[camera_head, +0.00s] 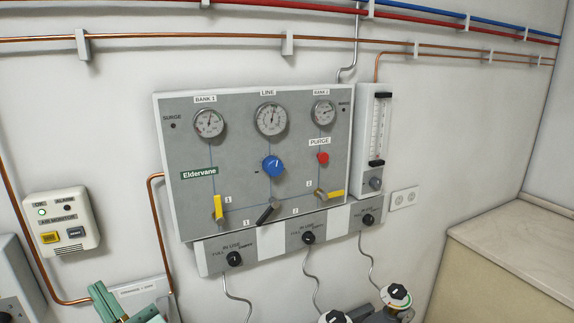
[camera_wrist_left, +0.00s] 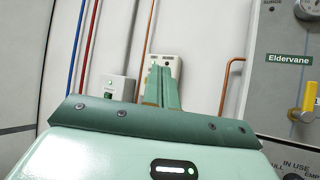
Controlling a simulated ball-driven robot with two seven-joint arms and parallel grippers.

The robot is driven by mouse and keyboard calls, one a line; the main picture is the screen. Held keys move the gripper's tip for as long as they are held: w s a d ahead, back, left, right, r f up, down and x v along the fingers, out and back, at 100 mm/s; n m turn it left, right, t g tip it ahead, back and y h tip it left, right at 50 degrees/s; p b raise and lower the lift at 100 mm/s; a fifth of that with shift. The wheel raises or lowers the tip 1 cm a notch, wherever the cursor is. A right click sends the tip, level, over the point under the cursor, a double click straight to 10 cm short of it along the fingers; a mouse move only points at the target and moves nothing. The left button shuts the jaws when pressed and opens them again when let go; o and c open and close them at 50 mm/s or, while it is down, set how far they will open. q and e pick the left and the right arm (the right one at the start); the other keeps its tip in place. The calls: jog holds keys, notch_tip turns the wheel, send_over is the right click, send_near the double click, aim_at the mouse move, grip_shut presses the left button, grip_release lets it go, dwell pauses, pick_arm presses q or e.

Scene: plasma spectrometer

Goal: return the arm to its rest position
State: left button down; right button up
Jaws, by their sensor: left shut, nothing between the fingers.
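My left gripper (camera_head: 106,299) shows at the lower left of the head view, cut off by the bottom edge. It is pale green, and its fingers are shut with nothing held. In the left wrist view the closed green fingers (camera_wrist_left: 162,88) stand upright in front of the wall, overlapping the air monitor box (camera_wrist_left: 168,66). In the head view the gripper is below and right of that air monitor (camera_head: 63,220) and below and left of the gas panel (camera_head: 236,190). Most of the left arm is out of view. My right gripper is not seen.
The panel carries gauges, a blue knob (camera_head: 273,166), a red knob (camera_head: 323,158) and yellow-handled valves. A copper pipe (camera_head: 155,235) runs down beside the gripper. A flowmeter (camera_head: 376,140) is at right. Cylinder tops (camera_head: 397,296) stand at the bottom. A cabinet (camera_head: 510,250) is far right.

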pick_arm(q)
jog(key=w+d+f+m+t+h, duration=0.5)
jog(key=m+h, duration=0.4)
jog(key=m, duration=0.6)
jog(key=w+d+f+m+t+h, duration=0.5)
jog(key=m+h, duration=0.4)
jog(key=m, duration=0.5)
jog(key=s+d+f+m+g+h+b, duration=0.1)
jog(key=s+f+m+g+h+b, duration=0.2)
jog(key=f+m, duration=0.8)
jog(key=s+d+f+m+g+h+b, duration=0.1)
jog(key=s+f+m+g+h, duration=0.3)
jog(key=f, duration=1.4)
jog(key=s+a+f+m+g+y+b, duration=0.1)
jog(key=s+f+m+g, duration=0.3)
jog(key=s+f, duration=0.6)
jog(key=s+a+f+m+g+y+b, duration=0.15)
jog(key=s+f+g, duration=0.45)
jog(key=f, duration=0.8)
jog(key=s+a+f+m+g+b, duration=0.1)
jog(key=s+f, duration=0.4)
jog(key=s, duration=0.7)
jog(key=s+a+f+m+g+b, duration=0.1)
jog(key=s+f+g+b, duration=0.3)
jog(key=s, duration=0.8)
notch_tip(320, 180, down, 2)
jog(key=shift+a+f+y, duration=0.2)
jog(key=shift+a+y, duration=0.1)
jog(key=shift+y, duration=0.15)
